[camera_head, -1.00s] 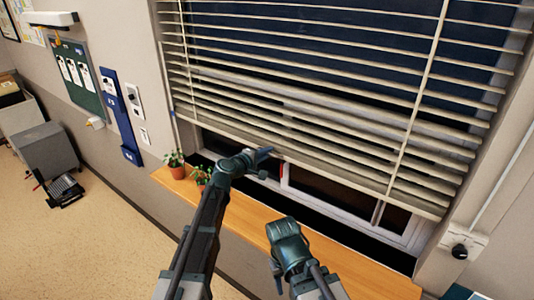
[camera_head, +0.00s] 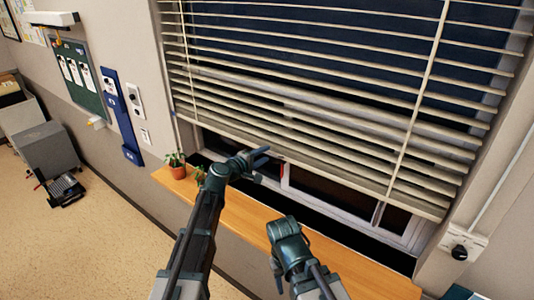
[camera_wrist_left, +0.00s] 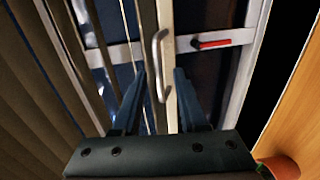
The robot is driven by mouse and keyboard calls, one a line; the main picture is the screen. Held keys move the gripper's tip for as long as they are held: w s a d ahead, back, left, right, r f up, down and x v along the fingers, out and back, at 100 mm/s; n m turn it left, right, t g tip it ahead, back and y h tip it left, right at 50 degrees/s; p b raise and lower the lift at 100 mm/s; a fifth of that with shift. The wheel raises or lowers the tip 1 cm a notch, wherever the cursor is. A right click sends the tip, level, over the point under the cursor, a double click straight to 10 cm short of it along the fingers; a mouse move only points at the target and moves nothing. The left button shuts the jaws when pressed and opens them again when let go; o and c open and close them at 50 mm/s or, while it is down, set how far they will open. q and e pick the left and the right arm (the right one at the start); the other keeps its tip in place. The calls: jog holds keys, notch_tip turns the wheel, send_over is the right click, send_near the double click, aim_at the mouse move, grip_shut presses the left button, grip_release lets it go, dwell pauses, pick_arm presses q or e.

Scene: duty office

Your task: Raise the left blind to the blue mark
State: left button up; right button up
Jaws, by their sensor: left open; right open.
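One wide cream slatted blind (camera_head: 300,110) covers most of the window in the head view. Its bottom rail hangs above the sill with a gap beneath. In the left wrist view, a pale rail (camera_wrist_left: 168,25) with a metal loop handle (camera_wrist_left: 158,62) stands between my fingers. My left gripper (camera_head: 264,156) is open at the rail's lower edge; its fingertips (camera_wrist_left: 157,80) lie either side of the handle, and contact cannot be told. My right gripper (camera_head: 276,278) is open and empty, low before the sill. A small bluish spot (camera_head: 174,115) shows at the window's left side.
A wooden sill (camera_head: 345,268) runs under the window, with potted plants (camera_head: 175,160) at its left end. A red window handle (camera_wrist_left: 211,44) is near my left gripper. A knob (camera_head: 460,252) is on the right wall.

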pick_arm(q)
jog(key=p+v, duration=0.2)
jog(key=v, duration=0.9)
jog(key=shift+s, duration=0.2)
pick_arm(e)
notch_tip(320, 180, up, 2)
jog(key=shift+r, duration=0.2)
pick_arm(q)
jog(key=shift+a, duration=0.1)
jog(key=s+d+f+m+g+y+b, duration=0.1)
jog(key=s+d+f+m+g+b, duration=0.35)
jog(key=s+f, duration=0.4)
jog(key=s+d+f+m+g+y+b, duration=0.1)
jog(key=s+d+f+m+g+b, duration=0.3)
jog(key=f, duration=0.7)
jog(key=s+a+f+m+g+y+b, duration=0.2)
jog(key=s+a+f+m+y+b, duration=0.1)
jog(key=s+f, duration=0.3)
jog(key=s+a+f+m+g+y+b, duration=0.2)
jog(key=s+a+f+m+y+b, duration=0.1)
jog(key=s+f, duration=0.4)
jog(key=s+y+b, duration=0.1)
jog(key=s+y, duration=0.1)
jog(key=s, duration=0.1)
jog(key=shift+a+y, duration=0.3)
jog(key=shift+a, duration=0.05)
pick_arm(e)
notch_tip(320, 180, down, 16)
jog(key=shift+r, duration=0.25)
